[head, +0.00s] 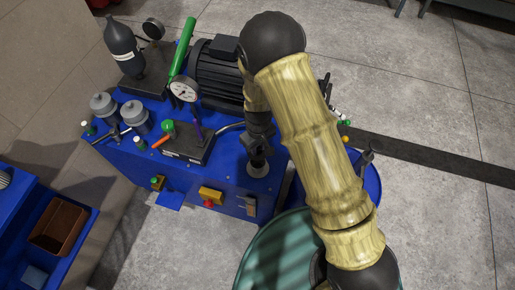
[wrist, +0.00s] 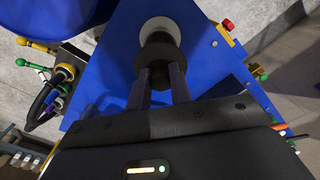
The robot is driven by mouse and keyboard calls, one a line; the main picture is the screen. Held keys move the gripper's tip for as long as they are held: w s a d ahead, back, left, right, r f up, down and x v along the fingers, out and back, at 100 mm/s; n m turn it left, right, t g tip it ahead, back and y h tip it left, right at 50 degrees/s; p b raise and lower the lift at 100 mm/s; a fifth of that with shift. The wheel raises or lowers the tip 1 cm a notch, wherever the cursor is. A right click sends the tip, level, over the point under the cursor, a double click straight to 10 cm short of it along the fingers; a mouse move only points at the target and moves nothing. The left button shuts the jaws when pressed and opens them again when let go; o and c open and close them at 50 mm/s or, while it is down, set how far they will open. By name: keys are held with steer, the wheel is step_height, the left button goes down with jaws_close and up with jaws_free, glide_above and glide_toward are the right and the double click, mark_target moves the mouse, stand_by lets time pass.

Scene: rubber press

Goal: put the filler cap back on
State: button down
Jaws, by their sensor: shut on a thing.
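The filler cap (wrist: 158,57), a black round piece, is between the two fingertips of my gripper (wrist: 161,80) in the wrist view. My gripper is shut on it. Just beyond the cap is a pale grey round filler neck (wrist: 158,28) on the blue tank top. The cap overlaps the neck's near edge in that view, and I cannot tell whether the two touch. In the head view my gripper (head: 257,150) points down over the grey neck (head: 258,168) near the tank's front right corner. The cap is mostly hidden there by my gripper.
The blue power unit (head: 130,158) carries a black motor (head: 215,72), a pressure gauge (head: 183,89), a green-handled lever (head: 182,45), two grey canisters and a dark accumulator (head: 121,40). Hoses and coloured knobs stand left of the neck.

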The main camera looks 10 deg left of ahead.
mark_target(258, 153)
steer(key=shift+d, duration=0.15)
steer(key=shift+s+f, duration=0.1)
step_height(258, 153, down, 2)
steer(key=shift+s+f+b, duration=0.1)
steer(key=shift+f+b, duration=0.1)
steer(key=shift+b, duration=0.9)
steer(key=shift+f+b, duration=1.35)
steer(key=shift+f, duration=0.55)
steer(key=shift+f, duration=0.1)
stand_by(0.4)
steer(key=c, duration=0.7)
jaws_free()
